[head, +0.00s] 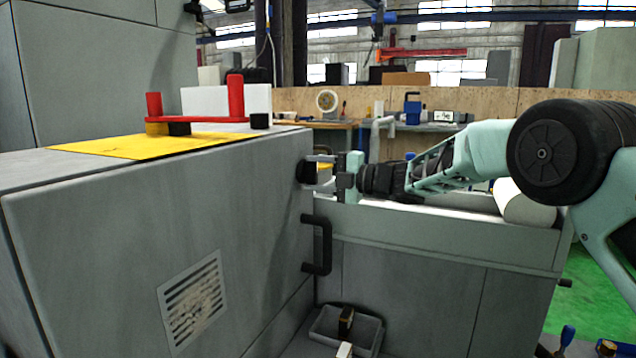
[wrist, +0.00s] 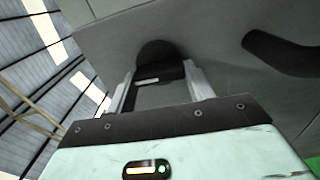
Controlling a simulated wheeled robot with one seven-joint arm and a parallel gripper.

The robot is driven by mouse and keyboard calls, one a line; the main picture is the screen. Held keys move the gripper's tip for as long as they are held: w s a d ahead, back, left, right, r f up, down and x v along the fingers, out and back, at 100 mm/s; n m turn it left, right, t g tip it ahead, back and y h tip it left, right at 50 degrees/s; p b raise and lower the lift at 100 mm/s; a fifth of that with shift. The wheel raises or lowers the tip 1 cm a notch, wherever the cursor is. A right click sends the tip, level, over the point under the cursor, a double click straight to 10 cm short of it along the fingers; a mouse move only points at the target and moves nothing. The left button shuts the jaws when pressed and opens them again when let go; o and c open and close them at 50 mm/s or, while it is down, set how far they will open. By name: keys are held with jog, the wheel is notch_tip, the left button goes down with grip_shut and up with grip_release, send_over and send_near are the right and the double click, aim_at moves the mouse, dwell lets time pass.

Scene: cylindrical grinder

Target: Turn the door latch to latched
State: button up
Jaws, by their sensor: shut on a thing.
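The door latch (head: 307,172) is a small black knob near the upper right edge of the grey machine door (head: 190,215). In the wrist view the black latch (wrist: 158,60) sits against the grey panel, between the two fingers. My gripper (head: 318,171) reaches in from the right, and its fingers are shut on the latch. It also shows in the wrist view (wrist: 157,85). A pale mark lies across the latch's face. The fingers partly hide its sides, and I cannot tell its exact turn angle.
A black door handle (head: 328,245) juts out just below the latch and shows in the wrist view (wrist: 280,52). A red handle (head: 236,100) stands on the yellow plate (head: 120,147). A grey tray (head: 340,328) with small blocks sits low in front.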

jog(key=shift+n, duration=0.3)
dwell(0.4)
jog(key=o, duration=1)
jog(key=shift+c, duration=0.2)
jog(key=shift+d, duration=0.15)
jog(key=p+v, duration=0.1)
jog(key=v, duration=1.6)
